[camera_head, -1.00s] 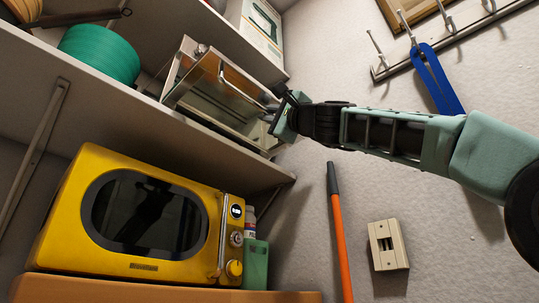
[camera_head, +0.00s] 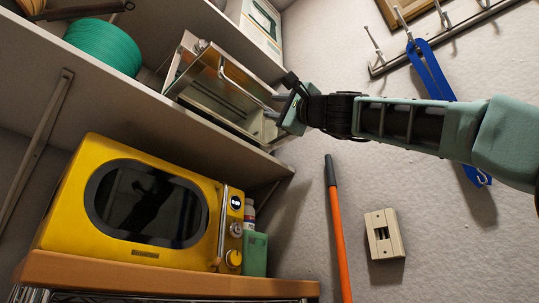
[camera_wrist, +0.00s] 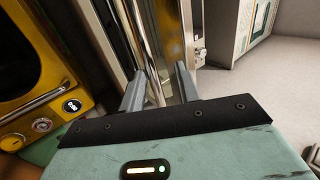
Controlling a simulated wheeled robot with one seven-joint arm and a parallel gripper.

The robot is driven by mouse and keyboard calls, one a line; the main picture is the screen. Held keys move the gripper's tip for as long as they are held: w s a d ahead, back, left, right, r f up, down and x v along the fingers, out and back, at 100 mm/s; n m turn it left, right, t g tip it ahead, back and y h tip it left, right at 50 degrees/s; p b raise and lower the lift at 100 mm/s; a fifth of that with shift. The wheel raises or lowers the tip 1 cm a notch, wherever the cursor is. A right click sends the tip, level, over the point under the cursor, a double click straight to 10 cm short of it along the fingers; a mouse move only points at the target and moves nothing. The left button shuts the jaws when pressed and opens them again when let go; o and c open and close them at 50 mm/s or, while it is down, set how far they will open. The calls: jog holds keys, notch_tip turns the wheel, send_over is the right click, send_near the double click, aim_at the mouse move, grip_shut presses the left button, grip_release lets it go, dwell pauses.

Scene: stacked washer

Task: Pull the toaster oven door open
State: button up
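The toaster oven (camera_head: 185,68) is a silver box on the upper shelf, with a glass-fronted door (camera_head: 226,100) and a long bar handle (camera_head: 245,88). The door looks shut or nearly so. My gripper (camera_head: 280,104) is at the right end of the handle, coming from the right. In the wrist view, my gripper (camera_wrist: 160,88) has its two fingers apart, with the shiny handle bar (camera_wrist: 142,45) running between them. I see a gap beside the bar, so the fingers do not look closed on it. In the head view the fingertips are partly hidden.
A yellow microwave (camera_head: 145,205) stands below the shelf (camera_head: 110,95). A blue strap (camera_head: 432,70) hangs on the hook rail at right. Open room lies before the wall.

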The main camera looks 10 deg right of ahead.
jog(key=b+v, duration=0.7)
jog(key=v, duration=0.7)
jog(key=shift+w, duration=0.1)
